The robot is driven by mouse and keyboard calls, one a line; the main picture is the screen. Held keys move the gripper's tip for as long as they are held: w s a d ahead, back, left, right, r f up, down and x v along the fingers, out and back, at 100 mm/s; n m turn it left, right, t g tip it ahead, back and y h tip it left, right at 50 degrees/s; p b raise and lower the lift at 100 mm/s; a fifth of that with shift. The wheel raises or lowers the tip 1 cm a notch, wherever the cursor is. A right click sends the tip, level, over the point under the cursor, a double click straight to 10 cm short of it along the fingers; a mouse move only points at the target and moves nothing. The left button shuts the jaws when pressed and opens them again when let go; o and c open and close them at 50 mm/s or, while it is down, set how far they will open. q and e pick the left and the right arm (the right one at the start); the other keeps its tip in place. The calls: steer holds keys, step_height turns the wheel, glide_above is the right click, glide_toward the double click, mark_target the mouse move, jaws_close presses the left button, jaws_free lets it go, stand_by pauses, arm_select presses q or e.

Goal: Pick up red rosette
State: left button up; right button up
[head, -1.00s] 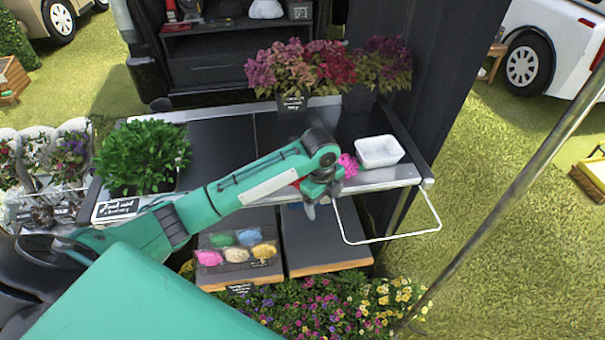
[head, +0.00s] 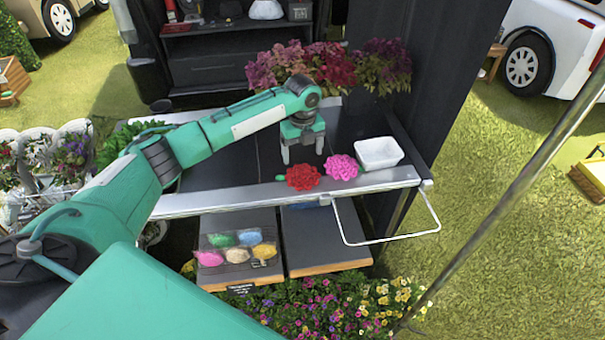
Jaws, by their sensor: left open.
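The red rosette (head: 303,177) lies on the dark cart top near its metal front edge. A pink rosette (head: 341,167) lies close on its right. A small green piece shows at the red rosette's left side. My left gripper (head: 302,157) is open and empty, its fingers pointing down. In the picture it is just above and behind the red rosette, apart from it. My right gripper is not in view.
A white tub (head: 379,153) stands right of the pink rosette. Potted purple and red plants (head: 318,68) stand at the back. A leafy green plant (head: 113,146) is at the left, partly behind my arm. A lower shelf holds a tray of colored mounds (head: 237,247).

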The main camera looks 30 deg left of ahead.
mark_target(302, 169)
arm_select(q)
step_height(302, 169, down, 3)
steer(key=shift+r, duration=0.1)
step_height(302, 169, down, 4)
steer(key=shift+a+f+p, duration=0.1)
steer(key=shift+p, duration=0.9)
steer(key=shift+f, duration=0.55)
steer(key=c, duration=1.1)
